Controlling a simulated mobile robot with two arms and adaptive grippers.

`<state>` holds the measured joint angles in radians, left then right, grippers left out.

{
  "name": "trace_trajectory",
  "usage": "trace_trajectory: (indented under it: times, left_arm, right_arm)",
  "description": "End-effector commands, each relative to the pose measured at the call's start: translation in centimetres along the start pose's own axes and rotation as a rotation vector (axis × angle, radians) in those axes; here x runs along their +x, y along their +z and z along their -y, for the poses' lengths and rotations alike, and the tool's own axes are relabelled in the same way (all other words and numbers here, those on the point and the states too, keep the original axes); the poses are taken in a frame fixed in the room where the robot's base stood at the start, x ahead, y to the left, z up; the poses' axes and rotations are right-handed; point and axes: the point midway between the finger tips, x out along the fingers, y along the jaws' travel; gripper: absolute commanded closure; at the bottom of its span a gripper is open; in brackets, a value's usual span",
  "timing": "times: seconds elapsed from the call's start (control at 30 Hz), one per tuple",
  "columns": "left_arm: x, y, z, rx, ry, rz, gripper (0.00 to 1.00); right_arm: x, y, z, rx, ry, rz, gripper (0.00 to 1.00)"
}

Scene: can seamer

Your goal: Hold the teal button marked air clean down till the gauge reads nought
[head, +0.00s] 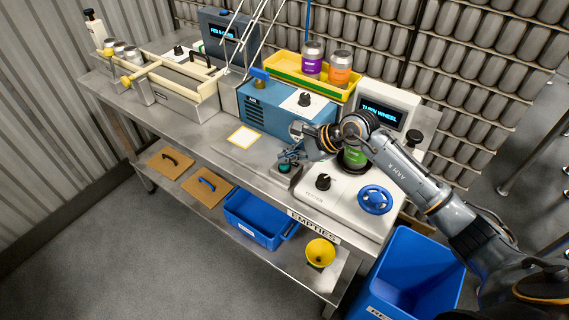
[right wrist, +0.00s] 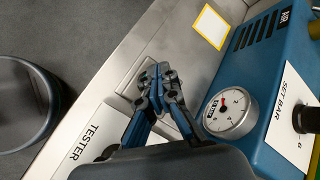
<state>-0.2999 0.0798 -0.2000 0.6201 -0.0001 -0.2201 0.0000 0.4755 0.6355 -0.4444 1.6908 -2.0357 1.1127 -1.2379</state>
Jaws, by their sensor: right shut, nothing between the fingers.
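The teal button (head: 284,169) sits on a small grey box (head: 284,181) at the bench's front edge. My right gripper (head: 287,156) is shut and empty, with its fingertips just over or at the button. In the right wrist view its closed fingers (right wrist: 158,82) hide the button, so I cannot tell whether they touch or press it. The round gauge (right wrist: 230,112) is on the blue air unit (head: 262,112), beside the gripper. Its red needle is off to the upper left of the dial; the exact reading is too small to tell. My left gripper is not in view.
A white tester (head: 335,196) with a black knob, a blue handwheel (head: 375,199) and a green can (head: 353,158) stands right of the button. A yellow-edged pad (head: 243,137) lies to the left. Blue bins are below and at the right.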

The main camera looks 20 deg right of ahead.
Motion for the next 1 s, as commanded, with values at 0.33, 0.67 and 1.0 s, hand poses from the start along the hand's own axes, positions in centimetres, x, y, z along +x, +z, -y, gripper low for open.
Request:
trace_trajectory:
  times: [0.33, 0.67, 1.0]
  left_arm:
    - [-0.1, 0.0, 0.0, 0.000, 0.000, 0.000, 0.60]
    - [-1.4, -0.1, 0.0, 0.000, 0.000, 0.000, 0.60]
    - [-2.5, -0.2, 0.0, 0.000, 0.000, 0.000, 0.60]
  right_arm:
    - [-0.2, 0.1, 0.1, 0.000, 0.001, 0.000, 1.00]
    - [-1.9, 1.4, 1.4, -0.001, 0.000, 0.000, 1.00]
    - [-3.7, 2.7, 2.7, 0.000, 0.001, 0.000, 1.00]
